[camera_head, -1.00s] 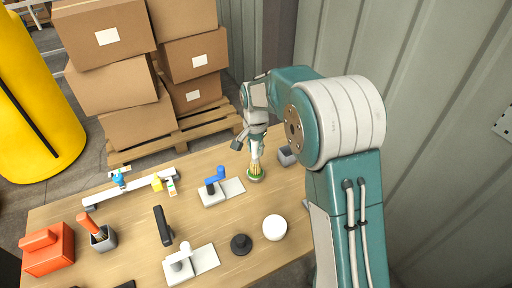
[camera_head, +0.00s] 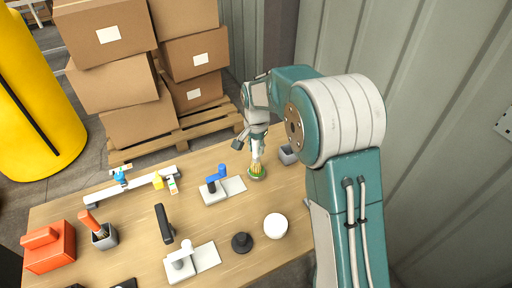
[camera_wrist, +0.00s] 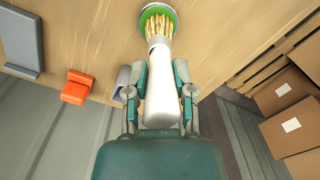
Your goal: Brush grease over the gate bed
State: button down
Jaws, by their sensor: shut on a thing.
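My gripper (camera_head: 256,132) is shut on the pale handle of a brush (camera_wrist: 159,95), which points bristles down. The tan bristles (camera_wrist: 157,27) are at a small round dish of green grease (camera_head: 257,177). The dish also shows in the wrist view (camera_wrist: 168,13). The bristle tips overlap the green; I cannot tell how deep they reach. Two fittings with flat pale plates stand on the table: one with a blue handle (camera_head: 216,177), one with a white knob (camera_head: 183,255). I cannot tell which is the gate bed.
A grey box (camera_head: 288,155) stands just right of the dish. A white ball (camera_head: 275,226), a black knob (camera_head: 241,243), a black upright piece (camera_head: 164,224), a cup with an orange handle (camera_head: 104,237) and a red-orange block (camera_head: 48,247) share the table (camera_head: 130,210). Cartons (camera_head: 108,80) stand behind.

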jog(key=shift+f, duration=0.1)
jog(key=shift+r, duration=3.55)
